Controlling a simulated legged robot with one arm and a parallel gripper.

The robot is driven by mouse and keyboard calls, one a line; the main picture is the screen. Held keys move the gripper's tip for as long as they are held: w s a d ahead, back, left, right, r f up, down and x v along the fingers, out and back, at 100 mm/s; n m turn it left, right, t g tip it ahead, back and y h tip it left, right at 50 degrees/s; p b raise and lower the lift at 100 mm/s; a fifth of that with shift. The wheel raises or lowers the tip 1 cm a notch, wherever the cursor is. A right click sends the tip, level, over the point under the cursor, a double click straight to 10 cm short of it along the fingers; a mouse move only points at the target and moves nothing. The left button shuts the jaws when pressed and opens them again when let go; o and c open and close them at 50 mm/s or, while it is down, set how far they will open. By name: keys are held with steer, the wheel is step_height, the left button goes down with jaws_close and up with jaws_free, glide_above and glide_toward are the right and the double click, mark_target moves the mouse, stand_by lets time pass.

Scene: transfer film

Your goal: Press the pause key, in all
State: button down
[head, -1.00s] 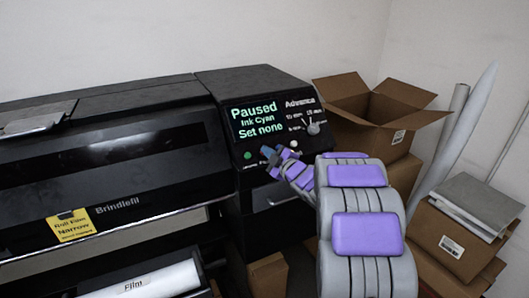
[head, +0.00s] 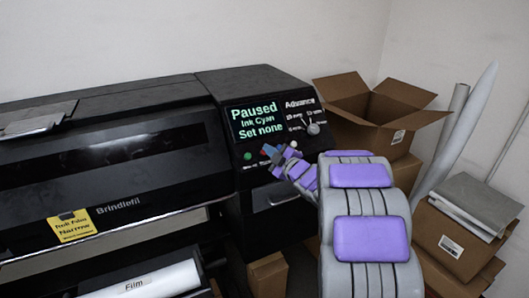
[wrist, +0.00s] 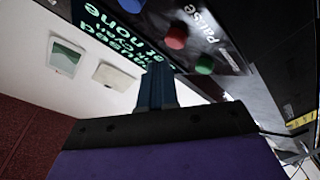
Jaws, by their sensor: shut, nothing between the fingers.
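The printer's control panel (head: 262,168) has a lit screen (head: 255,121) reading "Paused / Ink Cyan / Set none". Below it are a green button (head: 247,155), a red button (head: 265,159) partly hidden by my gripper, and a white button (head: 293,143). In the wrist view, the red button (wrist: 176,37) lies nearest a "Pause" label, with the green button (wrist: 204,65) beyond it. My gripper (head: 270,150) is shut and empty, just in front of the panel by the red button. In the wrist view, the closed fingers (wrist: 157,68) appear apart from the red button.
An Advance dial (head: 313,128) sits right of the screen. An open cardboard box (head: 375,105), stacked boxes and leaning tubes (head: 458,130) stand at right.

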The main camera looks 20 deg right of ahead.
steer(key=s+r+p, duration=0.1)
steer(key=s+r, duration=0.2)
steer(key=shift+s+r, duration=0.1)
steer(key=shift+s, duration=0.05)
stand_by(0.4)
stand_by(0.5)
steer(key=s+a+f+m+g+h, duration=0.1)
steer(key=s+a+f+m+g, duration=0.2)
steer(key=s, duration=1.3)
steer(key=s+a+f+m+g+h, duration=0.1)
steer(key=s+a+f+m+g, duration=0.2)
steer(key=s+a+g, duration=0.7)
steer(key=s+a+f+m+g+h, duration=0.1)
steer(key=s+a+f+m+g, duration=0.2)
steer(key=s, duration=1.8)
steer(key=a+m+g, duration=0.3)
steer(key=shift+s+a+m+g, duration=0.15)
steer(key=shift+s+m+g, duration=0.15)
steer(key=shift+s, duration=0.05)
